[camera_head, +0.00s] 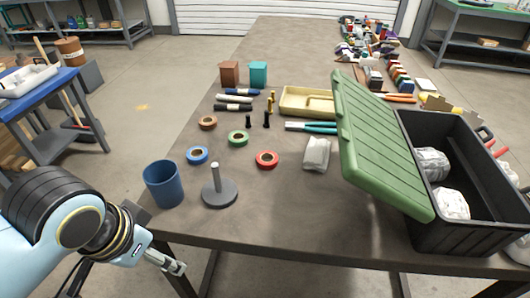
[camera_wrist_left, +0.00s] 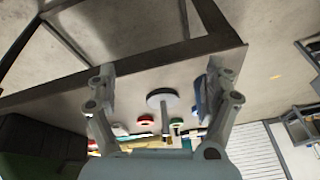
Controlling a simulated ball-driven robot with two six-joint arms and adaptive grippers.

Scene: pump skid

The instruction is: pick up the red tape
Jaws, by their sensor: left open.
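The red tape (camera_head: 266,166) is a small ring lying flat on the brown table, right of a grey peg stand (camera_head: 221,193) and left of a pale crumpled packet. My left gripper (camera_head: 172,262) is low at the front left, off the table's near edge, well apart from the tape. In the left wrist view my left gripper (camera_wrist_left: 158,85) has its two fingers spread with nothing between them. A small red shape (camera_wrist_left: 145,122) shows there beyond the stand's round base, probably the red tape. My right gripper is not in view.
A blue cup (camera_head: 163,185) stands near the table's left edge, beside the stand. Blue, green (camera_head: 238,144) and brown tapes lie behind. A black toolbox (camera_head: 460,235) with its green lid (camera_head: 385,150) open fills the right. The table's front middle is clear.

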